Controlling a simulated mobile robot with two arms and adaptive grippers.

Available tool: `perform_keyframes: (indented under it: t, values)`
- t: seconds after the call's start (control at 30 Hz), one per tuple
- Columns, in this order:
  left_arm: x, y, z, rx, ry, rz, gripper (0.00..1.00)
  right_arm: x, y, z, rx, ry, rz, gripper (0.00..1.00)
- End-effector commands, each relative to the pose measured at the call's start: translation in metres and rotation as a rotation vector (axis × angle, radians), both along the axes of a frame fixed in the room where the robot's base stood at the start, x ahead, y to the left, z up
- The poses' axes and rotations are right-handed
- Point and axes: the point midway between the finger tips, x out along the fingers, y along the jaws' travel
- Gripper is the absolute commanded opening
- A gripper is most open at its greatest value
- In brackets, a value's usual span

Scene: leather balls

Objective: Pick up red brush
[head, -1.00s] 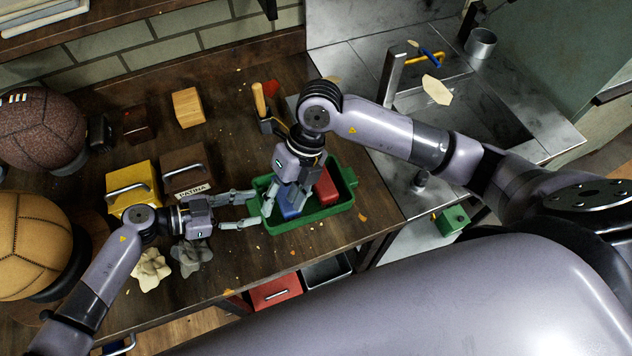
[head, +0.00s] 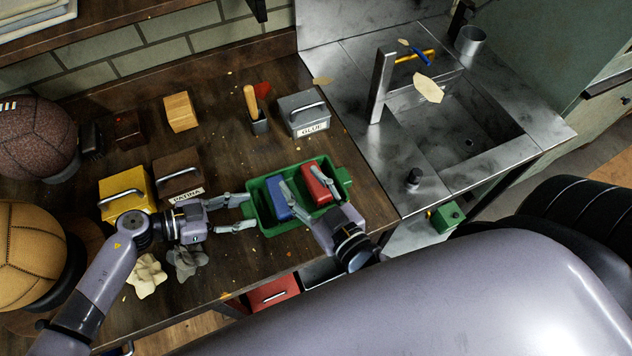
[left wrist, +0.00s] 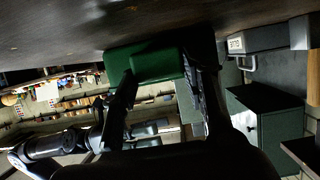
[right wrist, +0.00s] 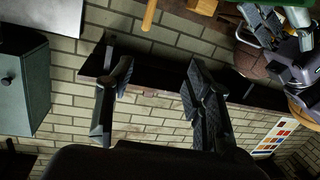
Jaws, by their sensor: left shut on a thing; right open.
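The red brush (head: 315,188) lies in the right part of a green tray (head: 262,227) on the workbench. A blue brush (head: 278,199) lies to its left in the same tray. My left gripper (head: 247,212) is shut on the tray's left end; the left wrist view shows its fingers at the green wall (left wrist: 157,62). My right gripper (head: 305,184) is open over the tray, one finger by the blue brush and the other by the red one. Whether they touch is unclear. The right wrist view shows its spread fingers (right wrist: 157,85) with nothing between them.
A grey GLUE box (head: 303,114) and a wooden-handled tool in a holder (head: 259,126) stand behind the tray. A brown PATINA box (head: 178,172) and a yellow box (head: 124,191) are at left. A metal sink (head: 465,125) is at right. The bench's front edge is close.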

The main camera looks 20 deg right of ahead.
Motion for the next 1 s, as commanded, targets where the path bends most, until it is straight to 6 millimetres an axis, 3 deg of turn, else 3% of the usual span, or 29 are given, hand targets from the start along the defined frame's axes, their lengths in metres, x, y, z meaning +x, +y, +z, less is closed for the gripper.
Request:
perform_keyframes:
  t: [0.1, 0.27, 0.37, 0.6, 0.87, 1.0]
  values:
    - [-0.001, 0.000, -0.001, 0.002, 0.002, -0.002, 0.00, -0.029, -0.030, -0.038, 0.042, 0.170, -0.125, 0.47]
    - [-0.001, 0.000, -0.001, 0.002, 0.002, -0.002, 0.00, -0.047, -0.047, -0.062, 0.065, 0.272, -0.196, 0.47]
    - [-0.001, 0.000, -0.001, 0.002, 0.002, -0.002, 0.00, -0.039, -0.049, -0.069, 0.070, 0.284, -0.204, 0.47]
    - [-0.001, 0.000, -0.001, 0.001, 0.002, -0.002, 0.00, 0.000, -0.050, -0.084, 0.067, 0.281, -0.203, 0.47]
    - [-0.001, 0.000, -0.001, 0.001, 0.001, -0.001, 0.00, 0.019, -0.050, -0.093, 0.068, 0.283, -0.203, 0.47]
    - [0.000, 0.000, -0.001, 0.001, 0.001, -0.001, 0.00, 0.039, -0.051, -0.101, 0.067, 0.281, -0.201, 0.47]
